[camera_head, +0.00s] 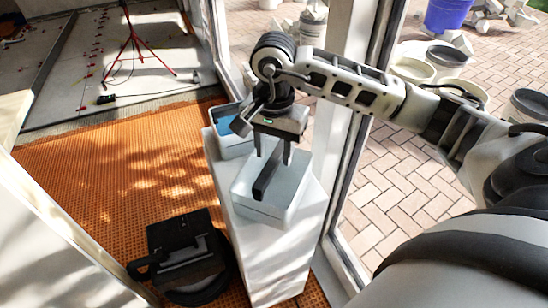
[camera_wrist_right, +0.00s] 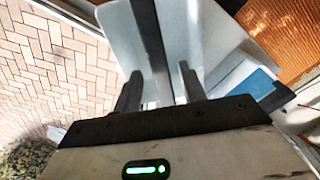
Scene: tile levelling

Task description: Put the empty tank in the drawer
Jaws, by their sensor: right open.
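A pale, open-topped tank (camera_head: 243,199) with a dark bar (camera_head: 265,181) running across it stands on a white pedestal (camera_head: 262,255). It looks empty of water. My right gripper (camera_head: 273,154) is over the tank, pointing down, with its fingers apart on either side of the bar. In the right wrist view, the open fingers (camera_wrist_right: 160,88) straddle the dark bar (camera_wrist_right: 148,35), and the pale tank wall (camera_wrist_right: 120,30) shows beside it. I cannot tell whether the fingers touch the bar. I cannot make out a drawer. My left gripper is not in view.
A second bin with blue contents (camera_head: 232,142) stands right behind the tank. A black machine (camera_head: 185,255) is on the orange matting left of the pedestal. A window frame post (camera_head: 345,170) rises close on the right. A red tripod (camera_head: 135,45) stands further back.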

